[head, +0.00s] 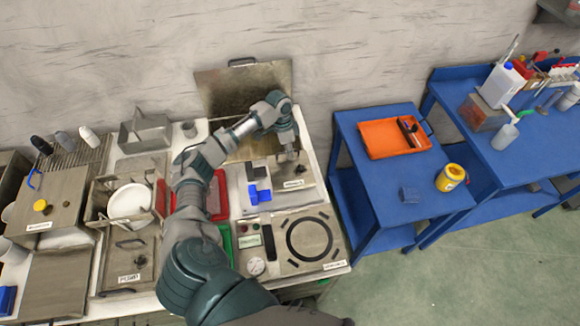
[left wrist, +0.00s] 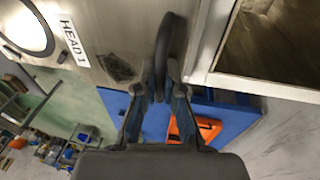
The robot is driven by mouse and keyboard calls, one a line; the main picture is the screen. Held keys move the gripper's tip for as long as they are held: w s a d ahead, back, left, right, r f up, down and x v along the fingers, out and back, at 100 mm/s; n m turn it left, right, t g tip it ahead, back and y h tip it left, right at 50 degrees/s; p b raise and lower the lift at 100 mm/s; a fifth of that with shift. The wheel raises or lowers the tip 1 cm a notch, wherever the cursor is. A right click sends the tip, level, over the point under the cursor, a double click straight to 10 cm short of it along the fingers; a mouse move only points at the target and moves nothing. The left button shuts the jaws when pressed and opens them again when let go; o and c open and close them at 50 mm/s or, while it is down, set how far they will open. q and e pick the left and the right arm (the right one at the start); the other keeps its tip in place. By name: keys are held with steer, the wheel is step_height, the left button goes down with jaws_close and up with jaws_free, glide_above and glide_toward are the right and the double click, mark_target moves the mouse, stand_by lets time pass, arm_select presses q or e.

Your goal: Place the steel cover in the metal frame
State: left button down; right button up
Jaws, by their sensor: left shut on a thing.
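My left gripper (head: 287,156) reaches over the back right of the worktop. In the left wrist view its fingers (left wrist: 160,98) are shut on a dark curved handle (left wrist: 165,45). The handle stands at the edge of a steel plate (left wrist: 100,25) labelled HEAD 1, which also shows in the head view (head: 305,176). A large steel panel (head: 222,88) with a top handle stands against the wall. Which piece is the steel cover is not clear. A pale-edged metal frame (left wrist: 203,45) with a dull metal interior lies beside the handle. My arm hides part of this area. My right gripper is not visible.
A blue cart (head: 395,170) with an orange tray (head: 385,139) and yellow jar (head: 450,178) stands to the right. Blue blocks (head: 258,192), a red tray (head: 216,195) and a black ring on a steel plate (head: 310,240) lie near my arm. The left worktop is crowded.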

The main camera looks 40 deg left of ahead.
mark_target(291, 161)
arm_select(q)
steer(key=x, duration=0.5)
steer(key=shift+f, duration=0.3)
steer(key=shift+a, duration=0.15)
steer(key=c, duration=1.3)
jaws_free()
steer(key=shift+a+f, duration=0.15)
steer(key=shift+a, duration=0.1)
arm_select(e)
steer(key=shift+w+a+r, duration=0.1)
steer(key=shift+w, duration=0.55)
arm_select(q)
steer(key=shift+d, duration=0.1)
steer(key=shift+r, duration=0.3)
steer(key=v, duration=1.1)
steer(key=shift+w+r, duration=0.1)
steer(key=shift+r, duration=0.15)
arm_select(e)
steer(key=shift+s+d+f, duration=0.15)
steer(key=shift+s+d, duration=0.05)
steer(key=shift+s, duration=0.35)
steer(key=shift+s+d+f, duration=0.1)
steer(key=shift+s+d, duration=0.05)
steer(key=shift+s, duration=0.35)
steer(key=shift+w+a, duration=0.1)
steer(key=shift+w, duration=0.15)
